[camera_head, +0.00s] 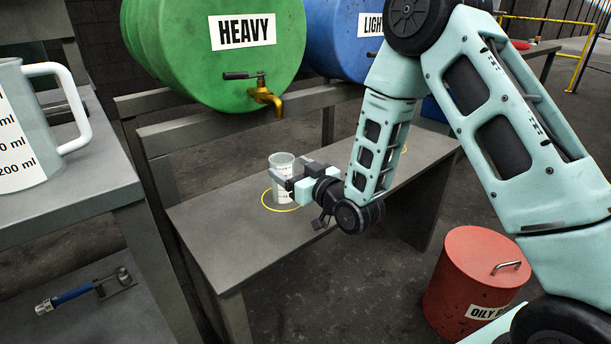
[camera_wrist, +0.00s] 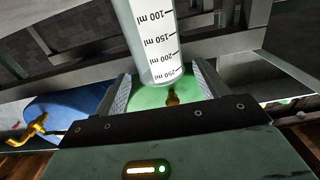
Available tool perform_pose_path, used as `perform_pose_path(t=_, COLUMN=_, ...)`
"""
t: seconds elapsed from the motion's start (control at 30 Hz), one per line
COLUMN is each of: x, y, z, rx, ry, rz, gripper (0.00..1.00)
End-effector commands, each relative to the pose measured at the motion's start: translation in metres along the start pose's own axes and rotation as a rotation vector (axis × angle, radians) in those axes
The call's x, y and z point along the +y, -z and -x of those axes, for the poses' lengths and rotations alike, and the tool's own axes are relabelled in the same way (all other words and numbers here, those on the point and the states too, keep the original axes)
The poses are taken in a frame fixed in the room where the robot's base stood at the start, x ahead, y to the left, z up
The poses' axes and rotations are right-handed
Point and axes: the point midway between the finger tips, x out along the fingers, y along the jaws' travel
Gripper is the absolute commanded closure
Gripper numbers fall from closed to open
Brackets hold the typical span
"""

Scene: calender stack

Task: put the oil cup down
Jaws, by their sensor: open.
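The oil cup (camera_head: 281,165), a clear cup with printed markings, stands upright on the grey bench (camera_head: 235,228), inside a yellow ring (camera_head: 279,209) below the tap of the green HEAVY drum (camera_head: 205,60). My gripper (camera_head: 296,176) is at the cup's right side, with its jaws open and its fingers pointing at the cup. In the wrist view the cup (camera_wrist: 152,40) shows ml markings and lies between the two spread fingers. Gaps show beside it there. The far side of the cup and its contact with the fingers are partly hidden.
The brass tap (camera_head: 265,97) hangs above and behind the cup. A blue LIGHT drum (camera_head: 335,40) is beside the green one. A second yellow ring (camera_head: 404,149) is partly behind my arm. A large measuring jug (camera_head: 25,120) stands left; a red bin (camera_head: 474,275) is right.

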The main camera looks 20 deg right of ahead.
Motion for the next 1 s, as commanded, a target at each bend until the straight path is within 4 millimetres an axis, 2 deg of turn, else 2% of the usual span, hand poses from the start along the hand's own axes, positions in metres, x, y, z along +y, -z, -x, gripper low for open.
perform_pose_path(t=0.1, x=0.001, y=0.0, z=0.025, rx=-0.003, ry=-0.001, rz=0.0, gripper=0.27)
perform_pose_path(t=0.3, x=0.0, y=-0.001, z=0.05, rx=-0.002, ry=-0.001, rz=0.0, gripper=0.27)
perform_pose_path(t=0.57, x=-0.004, y=0.001, z=0.056, rx=-0.018, ry=0.007, rz=0.001, gripper=0.27)
perform_pose_path(t=0.67, x=-0.019, y=0.001, z=0.052, rx=-0.088, ry=0.035, rz=0.006, gripper=0.27)
perform_pose_path(t=0.8, x=-0.056, y=-0.001, z=0.053, rx=-0.283, ry=0.097, rz=0.02, gripper=0.27)
perform_pose_path(t=0.87, x=-0.074, y=-0.002, z=0.059, rx=-0.384, ry=0.124, rz=0.027, gripper=0.27)
perform_pose_path(t=1.0, x=-0.113, y=-0.004, z=0.089, rx=-0.622, ry=0.182, rz=0.052, gripper=0.27)
